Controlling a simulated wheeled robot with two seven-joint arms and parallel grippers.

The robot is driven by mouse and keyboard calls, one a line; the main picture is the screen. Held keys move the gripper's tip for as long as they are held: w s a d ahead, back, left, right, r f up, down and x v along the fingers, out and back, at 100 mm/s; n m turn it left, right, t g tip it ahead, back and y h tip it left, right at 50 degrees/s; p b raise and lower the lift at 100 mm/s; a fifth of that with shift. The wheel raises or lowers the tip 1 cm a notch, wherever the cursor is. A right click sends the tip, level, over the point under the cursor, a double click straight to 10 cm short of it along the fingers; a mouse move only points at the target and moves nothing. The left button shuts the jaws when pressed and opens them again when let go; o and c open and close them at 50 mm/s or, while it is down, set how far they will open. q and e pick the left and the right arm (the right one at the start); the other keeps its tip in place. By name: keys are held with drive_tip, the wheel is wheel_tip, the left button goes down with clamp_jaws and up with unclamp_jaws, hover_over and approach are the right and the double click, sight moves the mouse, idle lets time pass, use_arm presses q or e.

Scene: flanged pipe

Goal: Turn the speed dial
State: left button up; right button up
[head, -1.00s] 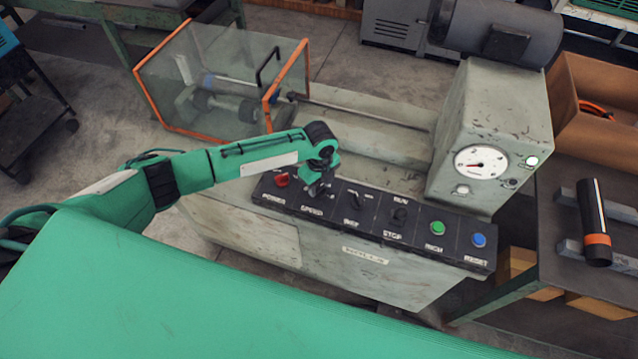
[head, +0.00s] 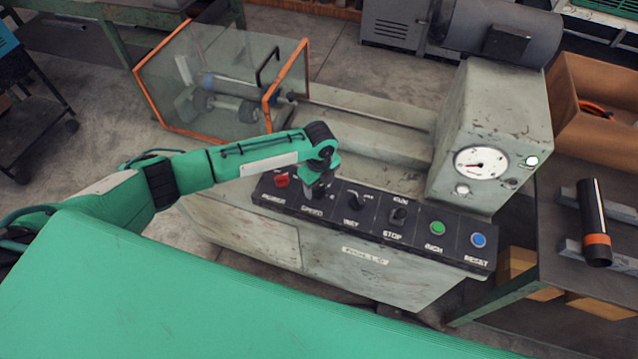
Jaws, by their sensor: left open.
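The black control panel (head: 375,228) runs along the front of the grey machine. The label "SPEED" shows on its left part, right of the red power knob (head: 282,181). My left gripper (head: 317,193) points down right over the speed position, with its jaws open. The speed dial is mostly hidden behind the gripper, so I cannot tell whether the fingers touch it. The dial gauge (head: 481,162) on the machine's head shows a white face with a dark needle. My right gripper is not in view.
An orange-edged clear guard (head: 222,80) stands behind my left arm. A dark cylinder (head: 594,220) lies on the right bench.

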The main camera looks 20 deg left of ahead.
sight(319, 187)
use_arm(q)
wheel_tip(319, 187, up, 14)
drive_tip(key=b, duration=0.3)
drive_tip(key=shift+f, duration=0.15)
idle(0.4)
